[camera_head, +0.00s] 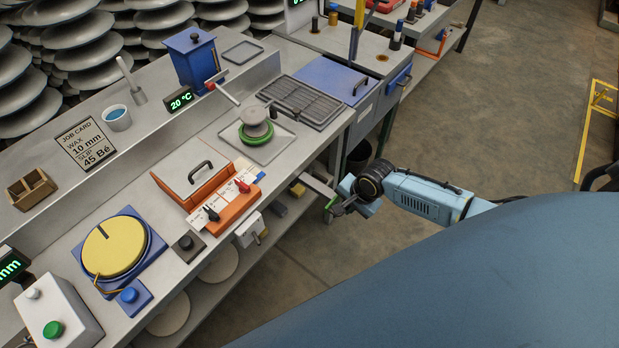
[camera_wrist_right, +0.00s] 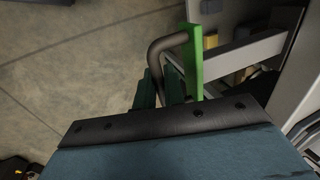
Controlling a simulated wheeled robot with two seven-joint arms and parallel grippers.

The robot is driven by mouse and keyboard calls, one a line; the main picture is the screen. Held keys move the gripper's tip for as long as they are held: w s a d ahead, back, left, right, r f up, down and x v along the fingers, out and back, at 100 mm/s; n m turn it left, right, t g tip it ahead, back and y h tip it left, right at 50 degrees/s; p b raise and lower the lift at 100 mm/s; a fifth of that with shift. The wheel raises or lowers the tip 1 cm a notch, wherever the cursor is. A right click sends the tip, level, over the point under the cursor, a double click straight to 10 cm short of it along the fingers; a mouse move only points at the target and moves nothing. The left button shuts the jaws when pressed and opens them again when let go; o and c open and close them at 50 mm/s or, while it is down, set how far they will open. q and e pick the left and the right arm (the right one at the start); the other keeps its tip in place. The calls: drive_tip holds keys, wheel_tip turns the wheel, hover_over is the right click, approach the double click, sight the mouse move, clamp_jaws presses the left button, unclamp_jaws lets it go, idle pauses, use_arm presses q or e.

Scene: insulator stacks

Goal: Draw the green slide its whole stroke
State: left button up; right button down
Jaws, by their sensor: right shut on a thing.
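The green slide shows as a small green front (camera_head: 331,203) at the bench's front edge, below the bench top. A pale grey rail runs from it back toward the bench, so the slide stands out from the bench. In the right wrist view the green front (camera_wrist_right: 194,62) is upright, with a dark curved handle (camera_wrist_right: 163,44) on its near side. My right gripper (camera_head: 345,201) is at this front and shut on the handle; its fingers (camera_wrist_right: 162,88) partly hide the grip. My left gripper is not in view.
The bench top carries an orange-based box (camera_head: 195,183), a green-ringed insulator piece (camera_head: 256,128) and a yellow disc (camera_head: 115,246). A lower shelf (camera_head: 205,290) holds pale discs. The concrete floor (camera_head: 490,120) beside my right arm is open.

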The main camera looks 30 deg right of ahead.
drive_tip(key=s+d+p, duration=0.3)
drive_tip(key=s+p, duration=0.1)
drive_tip(key=s, duration=0.3)
drive_tip(key=c, duration=1.9)
unclamp_jaws()
drive_tip(key=shift+s, duration=0.2)
drive_tip(key=o, duration=0.7)
drive_tip(key=shift+w, duration=0.15)
drive_tip(key=shift+r, duration=0.1)
wheel_tip(320, 180, up, 7)
drive_tip(key=p, duration=0.8)
